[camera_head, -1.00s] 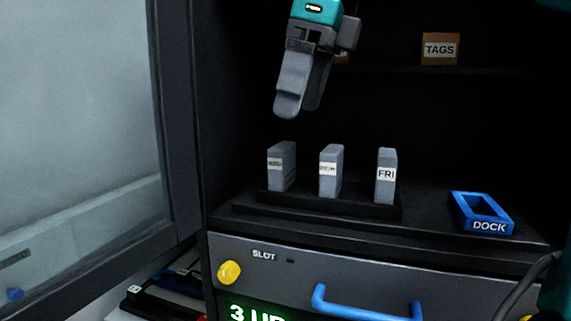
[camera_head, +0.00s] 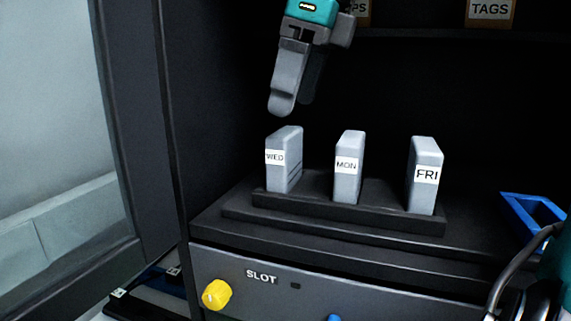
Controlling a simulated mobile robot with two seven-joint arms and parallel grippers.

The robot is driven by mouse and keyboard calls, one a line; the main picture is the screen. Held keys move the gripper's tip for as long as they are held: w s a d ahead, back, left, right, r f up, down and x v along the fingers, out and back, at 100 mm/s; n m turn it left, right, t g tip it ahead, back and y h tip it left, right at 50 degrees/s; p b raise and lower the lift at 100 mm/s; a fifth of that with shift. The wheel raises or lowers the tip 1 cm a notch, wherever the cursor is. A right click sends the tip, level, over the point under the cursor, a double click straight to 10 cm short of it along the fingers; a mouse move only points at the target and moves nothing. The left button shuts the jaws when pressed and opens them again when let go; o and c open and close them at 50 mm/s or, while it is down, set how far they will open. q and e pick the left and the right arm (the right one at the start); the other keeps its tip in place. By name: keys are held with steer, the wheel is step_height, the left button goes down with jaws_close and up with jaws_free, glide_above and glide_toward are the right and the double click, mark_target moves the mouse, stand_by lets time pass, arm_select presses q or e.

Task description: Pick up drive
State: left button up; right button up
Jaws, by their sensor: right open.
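Three grey drives stand upright in a row in a black rack (camera_head: 300,209). They are the WED drive (camera_head: 284,176) at the left, the MON drive (camera_head: 347,185) in the middle and the FRI drive (camera_head: 425,195) at the right. My right gripper (camera_head: 293,108) is open and empty, pointing down just above the WED drive, apart from it. Its far finger is dark and hard to make out against the black cabinet. My left gripper is not in view.
A blue dock (camera_head: 532,212) lies at the right, partly cut off and behind a dark cable. Below is a panel marked SLOT with a yellow knob (camera_head: 216,294). A TAGS box (camera_head: 490,12) sits on the shelf above. A cabinet door (camera_head: 110,130) stands at the left.

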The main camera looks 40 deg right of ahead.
mark_target(287, 131)
steer(key=x, duration=0.9)
steer(key=shift+d+f, duration=0.1)
steer(key=shift+d, duration=0.1)
steer(key=shift+c, duration=0.3)
steer(key=c, duration=0.9)
